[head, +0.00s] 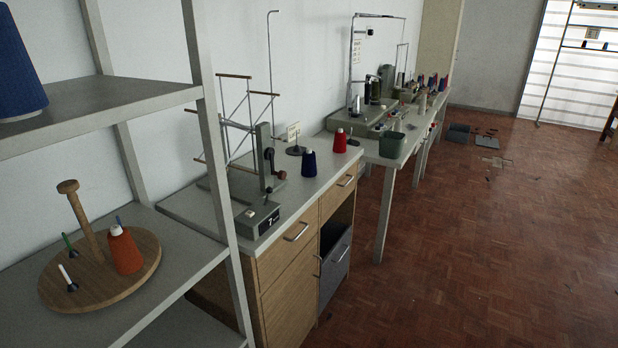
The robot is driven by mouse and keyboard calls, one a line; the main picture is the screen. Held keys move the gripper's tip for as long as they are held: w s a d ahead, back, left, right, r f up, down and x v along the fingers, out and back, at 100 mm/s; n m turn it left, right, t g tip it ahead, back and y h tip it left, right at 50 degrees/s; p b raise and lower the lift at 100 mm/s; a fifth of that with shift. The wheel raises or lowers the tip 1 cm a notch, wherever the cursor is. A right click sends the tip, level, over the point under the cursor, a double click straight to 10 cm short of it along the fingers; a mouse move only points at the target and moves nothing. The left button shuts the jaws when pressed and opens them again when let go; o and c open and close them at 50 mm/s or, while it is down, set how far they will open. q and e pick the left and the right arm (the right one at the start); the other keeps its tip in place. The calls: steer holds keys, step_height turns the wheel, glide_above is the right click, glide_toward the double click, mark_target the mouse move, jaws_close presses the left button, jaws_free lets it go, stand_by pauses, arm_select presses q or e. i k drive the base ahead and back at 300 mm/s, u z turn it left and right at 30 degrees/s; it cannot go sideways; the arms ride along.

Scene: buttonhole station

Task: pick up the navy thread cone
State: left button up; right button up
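A dark navy thread cone (309,165) stands upright on the grey counter top (318,187), left of a red thread cone (340,141). Another cone, of blue thread (17,69), stands at the left edge on the upper shelf (100,98) and is partly cut off by the picture's edge. It is much nearer to me and brighter blue. Neither of my grippers is in view.
A shelf post (215,150) rises in front of the counter. A winder (264,165) stands left of the navy cone. The parquet floor (470,260) at right is open.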

mark_target(308, 164)
steer(key=z, duration=0.8)
steer(key=i, duration=0.8)
steer(key=z, duration=0.35)
steer(key=i, duration=1.65)
steer(key=u, duration=0.85)
